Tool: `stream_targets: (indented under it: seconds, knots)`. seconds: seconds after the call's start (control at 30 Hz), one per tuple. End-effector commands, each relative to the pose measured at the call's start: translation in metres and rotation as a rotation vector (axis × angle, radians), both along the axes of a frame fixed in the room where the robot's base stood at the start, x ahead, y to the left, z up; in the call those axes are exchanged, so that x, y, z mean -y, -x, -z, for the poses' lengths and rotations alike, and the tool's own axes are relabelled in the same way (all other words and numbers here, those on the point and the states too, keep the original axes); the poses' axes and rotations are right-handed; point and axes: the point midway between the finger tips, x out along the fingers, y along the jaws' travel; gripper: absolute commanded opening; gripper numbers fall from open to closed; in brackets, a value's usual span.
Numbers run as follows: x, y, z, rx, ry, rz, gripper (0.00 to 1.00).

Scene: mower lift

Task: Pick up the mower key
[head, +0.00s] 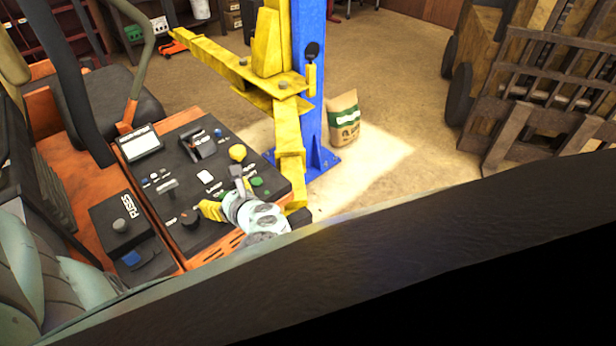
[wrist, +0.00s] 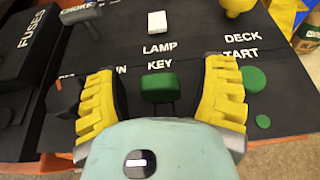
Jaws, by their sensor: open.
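The mower key shows in the wrist view as a green block (wrist: 161,86) just below the printed word KEY on the black control panel (wrist: 200,38). Two thin dark strips run from its lower side toward my gripper. My gripper (wrist: 160,72) is open, with one yellow ribbed finger on each side of the key. Dark panel shows between the key and both fingers, so they are apart from it.
A dark knob (wrist: 67,96) is close to the left finger; a green button (wrist: 253,79) by START is close to the right one. A white LAMP switch (wrist: 157,22) is above. A blue lift post (head: 308,80) with yellow arms stands beside the panel.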

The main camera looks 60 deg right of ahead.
Motion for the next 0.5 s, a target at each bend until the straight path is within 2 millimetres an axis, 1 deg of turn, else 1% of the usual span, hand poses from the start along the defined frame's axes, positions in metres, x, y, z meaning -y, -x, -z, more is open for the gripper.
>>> stream_targets:
  seconds: [0.03, 0.07, 0.5]
  knots:
    - [-0.0003, -0.0004, 0.0, 0.0, 0.0, -0.001, 0.71]
    - [-0.0003, -0.0003, 0.0, 0.0, 0.0, -0.001, 0.75]
    - [-0.0002, 0.0, 0.0, 0.0, 0.0, 0.0, 0.29]
